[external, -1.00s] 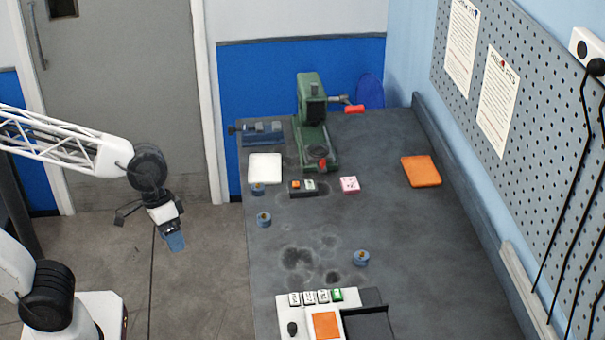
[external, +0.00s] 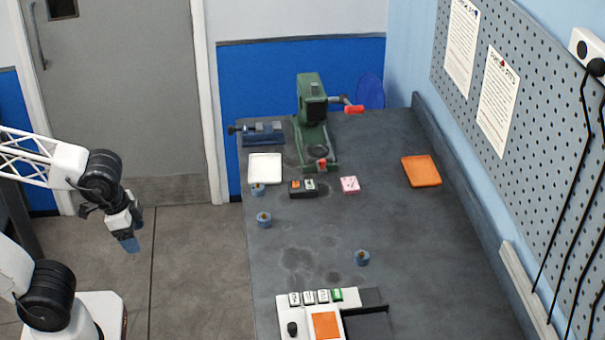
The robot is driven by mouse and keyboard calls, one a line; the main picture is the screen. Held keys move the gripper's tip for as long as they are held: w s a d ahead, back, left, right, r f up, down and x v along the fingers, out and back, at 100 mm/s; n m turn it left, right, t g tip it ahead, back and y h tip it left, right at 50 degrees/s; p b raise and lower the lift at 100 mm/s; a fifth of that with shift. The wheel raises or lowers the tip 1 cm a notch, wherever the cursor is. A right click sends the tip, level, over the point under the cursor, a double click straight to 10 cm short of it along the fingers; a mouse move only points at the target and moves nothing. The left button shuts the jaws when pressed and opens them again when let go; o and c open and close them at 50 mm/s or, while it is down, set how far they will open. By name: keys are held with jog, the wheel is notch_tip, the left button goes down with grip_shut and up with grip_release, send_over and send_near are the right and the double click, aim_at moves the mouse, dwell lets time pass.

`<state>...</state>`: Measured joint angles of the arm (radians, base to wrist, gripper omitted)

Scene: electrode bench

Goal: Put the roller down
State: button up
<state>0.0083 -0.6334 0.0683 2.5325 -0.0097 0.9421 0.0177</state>
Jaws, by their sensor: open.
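My gripper (external: 130,244), with blue fingertips, hangs left of the bench above the floor, pointing down. It is open and I see nothing held in it. It is well apart from everything on the bench. I cannot make out anything that is clearly a roller. Small blue round pieces with brass-coloured tops stand on the bench: one near the white tray (external: 257,189), one on the left side (external: 264,220) and one near the middle (external: 362,258).
A green press (external: 312,125) with a red-tipped handle and a blue vise (external: 264,134) stand at the back of the bench (external: 420,260). A white tray (external: 265,168), an orange tray (external: 421,171), a pink block (external: 349,185) and a control panel (external: 290,305) are also there.

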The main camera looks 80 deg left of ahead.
jog(key=shift+w, duration=0.1)
jog(key=m+t+y, duration=0.3)
jog(key=m+y, duration=0.4)
jog(key=m, duration=1.8)
send_over(362, 253)
jog(key=s+d, duration=0.4)
notch_tip(362, 253, down, 16)
jog(key=shift+d+f, duration=0.15)
jog(key=shift+f, duration=0.05)
jog(key=shift+w+f, duration=0.3)
jog(key=shift+w, duration=0.05)
jog(key=shift+x, duration=1.25)
